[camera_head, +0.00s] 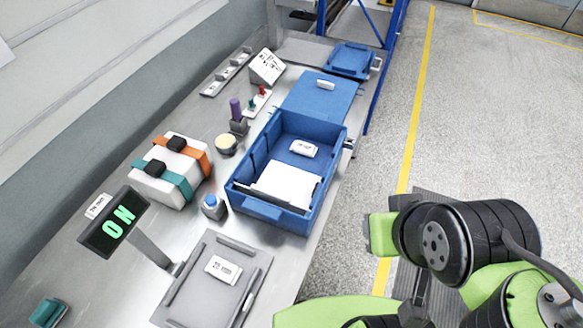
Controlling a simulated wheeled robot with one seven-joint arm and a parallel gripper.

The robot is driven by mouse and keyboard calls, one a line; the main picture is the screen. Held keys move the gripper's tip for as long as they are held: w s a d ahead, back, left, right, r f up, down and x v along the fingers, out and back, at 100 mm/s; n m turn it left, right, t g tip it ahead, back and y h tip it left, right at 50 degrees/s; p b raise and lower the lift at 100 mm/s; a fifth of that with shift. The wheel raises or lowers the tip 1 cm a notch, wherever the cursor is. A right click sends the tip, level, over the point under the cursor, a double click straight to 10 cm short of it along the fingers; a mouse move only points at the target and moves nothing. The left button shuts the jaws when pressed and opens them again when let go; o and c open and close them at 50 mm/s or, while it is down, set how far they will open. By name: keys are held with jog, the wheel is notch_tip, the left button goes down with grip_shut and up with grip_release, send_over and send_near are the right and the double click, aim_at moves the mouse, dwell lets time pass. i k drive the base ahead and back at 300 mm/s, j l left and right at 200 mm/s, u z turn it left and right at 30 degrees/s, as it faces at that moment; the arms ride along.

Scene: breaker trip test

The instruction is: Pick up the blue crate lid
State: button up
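An open blue crate (325,188) stands on the metal bench, with white contents and a white labelled piece inside. Behind it lies a flat blue panel (318,97) with a small white item on top. Farther back, at the bench's far end, is a shallow blue lid-like piece (350,58) with a raised rim and a dark fitting on its right side. I cannot tell for certain which of these two is the crate lid. My green and black arm is at the lower right, apart from the bench objects. I cannot make out my gripper's fingers.
Left of the crate are a strapped white box (172,178), a blue-topped button (211,204) and a purple-handled device (236,110). An "ON" display (115,222) and a grey tray (205,298) stand in front. A blue rack upright (386,60) rises beside the far end. The floor right is clear.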

aim_at(333, 96)
jog(key=i+l+u, duration=0.45)
jog(key=u, duration=0.15)
jog(key=i+l+u, duration=0.15)
jog(key=l+u, duration=0.15)
jog(key=i+l+u, duration=0.15)
jog(key=l+u, duration=0.15)
jog(key=i+l+u, duration=0.1)
jog(key=l+u, duration=0.2)
jog(key=l, duration=0.15)
jog(key=l+u, duration=0.6)
jog(key=l, duration=0.2)
jog(key=i+l, duration=0.05)
